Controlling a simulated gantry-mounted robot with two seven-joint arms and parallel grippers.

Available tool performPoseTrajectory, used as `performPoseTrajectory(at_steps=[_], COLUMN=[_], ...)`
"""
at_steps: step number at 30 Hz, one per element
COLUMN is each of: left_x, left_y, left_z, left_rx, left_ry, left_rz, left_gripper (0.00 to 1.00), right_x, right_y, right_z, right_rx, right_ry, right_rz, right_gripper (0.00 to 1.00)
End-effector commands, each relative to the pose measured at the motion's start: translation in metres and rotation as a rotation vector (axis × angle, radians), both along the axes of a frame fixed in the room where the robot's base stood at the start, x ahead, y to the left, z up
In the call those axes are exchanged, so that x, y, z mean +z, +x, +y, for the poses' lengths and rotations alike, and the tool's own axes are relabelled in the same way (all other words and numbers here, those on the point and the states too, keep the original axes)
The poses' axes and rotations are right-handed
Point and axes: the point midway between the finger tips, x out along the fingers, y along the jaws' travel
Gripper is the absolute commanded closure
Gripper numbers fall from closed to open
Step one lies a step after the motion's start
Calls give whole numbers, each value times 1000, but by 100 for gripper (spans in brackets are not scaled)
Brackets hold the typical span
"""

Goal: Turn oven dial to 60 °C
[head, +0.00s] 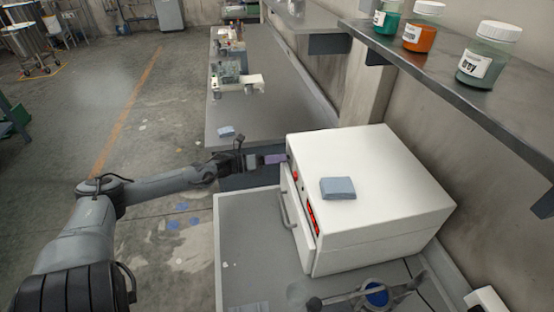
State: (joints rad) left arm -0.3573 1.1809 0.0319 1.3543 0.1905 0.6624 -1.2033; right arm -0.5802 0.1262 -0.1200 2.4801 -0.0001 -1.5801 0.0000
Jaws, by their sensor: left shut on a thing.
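The oven (370,185) is a white box on the grey bench, its front panel facing left and seen at a steep angle. A red-lit display (313,216) and a small red part (295,175) show on the panel; I cannot read the display. My left gripper (277,158) reaches in from the left and meets the far end of the panel. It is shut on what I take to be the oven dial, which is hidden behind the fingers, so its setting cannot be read.
The oven's door handle (287,211) sticks out at the front.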

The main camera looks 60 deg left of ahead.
Motion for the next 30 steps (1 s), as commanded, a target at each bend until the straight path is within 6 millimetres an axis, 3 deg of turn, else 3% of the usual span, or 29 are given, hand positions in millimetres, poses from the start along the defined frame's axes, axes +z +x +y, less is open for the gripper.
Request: performPoseTrajectory(at_steps=[12,29,30], left_x=[1,1,1], left_y=[0,0,0], left_z=[0,0,0], left_rx=[0,0,0], left_ry=[183,210,210], left_rz=[-67,-76,-76], left_gripper=[95,95,58], right_x=[-1,-1,-1], right_y=[0,0,0], right_z=[1,2,2], right_rx=[-4,-6,-5], right_ry=[7,9,9], right_rz=[0,0,0], right_gripper=[100,100,100])
